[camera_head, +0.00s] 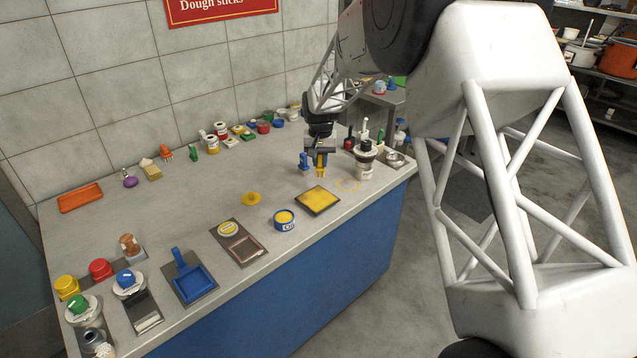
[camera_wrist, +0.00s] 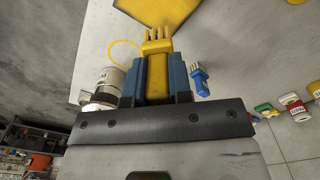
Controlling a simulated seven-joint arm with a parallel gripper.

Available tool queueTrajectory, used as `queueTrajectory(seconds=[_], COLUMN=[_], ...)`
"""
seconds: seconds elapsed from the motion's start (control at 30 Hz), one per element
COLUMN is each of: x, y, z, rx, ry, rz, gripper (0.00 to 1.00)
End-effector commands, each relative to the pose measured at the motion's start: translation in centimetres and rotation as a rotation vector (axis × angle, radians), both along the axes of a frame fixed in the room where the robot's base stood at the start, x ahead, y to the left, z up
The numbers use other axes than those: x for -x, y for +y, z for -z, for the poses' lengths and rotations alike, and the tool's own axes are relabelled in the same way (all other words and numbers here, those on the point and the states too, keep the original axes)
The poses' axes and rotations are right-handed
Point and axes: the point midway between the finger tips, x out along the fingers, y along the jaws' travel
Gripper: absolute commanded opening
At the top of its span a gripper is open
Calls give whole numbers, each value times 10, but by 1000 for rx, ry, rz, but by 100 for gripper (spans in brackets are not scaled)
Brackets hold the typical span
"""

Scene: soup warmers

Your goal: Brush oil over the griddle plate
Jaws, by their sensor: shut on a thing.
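My gripper (camera_head: 319,155) is shut on a yellow brush (camera_head: 320,172), whose bristled end points away from the jaws in the wrist view (camera_wrist: 157,42). The brush is over the far side of the counter, just behind a square plate (camera_head: 318,200) that looks like the griddle plate. Its top is yellow with a dark rim, and part of it shows in the wrist view (camera_wrist: 165,10). I cannot tell if the bristles touch anything. A blue tub with yellow contents (camera_head: 285,221), probably the oil, stands to the left of the plate.
A blue brush (camera_head: 304,163) stands close left of my gripper. A yellow ring (camera_head: 348,184) marks the counter on the right, near a dark-topped jar (camera_head: 365,160). A yellow disc (camera_head: 251,198) lies left of the plate. The counter's middle left is clear.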

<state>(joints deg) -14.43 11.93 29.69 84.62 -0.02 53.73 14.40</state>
Motion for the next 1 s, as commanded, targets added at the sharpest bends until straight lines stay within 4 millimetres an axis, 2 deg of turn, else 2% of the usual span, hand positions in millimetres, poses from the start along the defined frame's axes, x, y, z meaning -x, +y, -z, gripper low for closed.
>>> queueTrajectory(seconds=[0.27, 0.7, 1.0], x=[0, 6, 6], y=[4, 58, 63], z=[0, 1, 1], rx=[0, 0, 0], ry=[0, 1, 0], rz=[-1, -1, 0], gripper=[0, 0, 0])
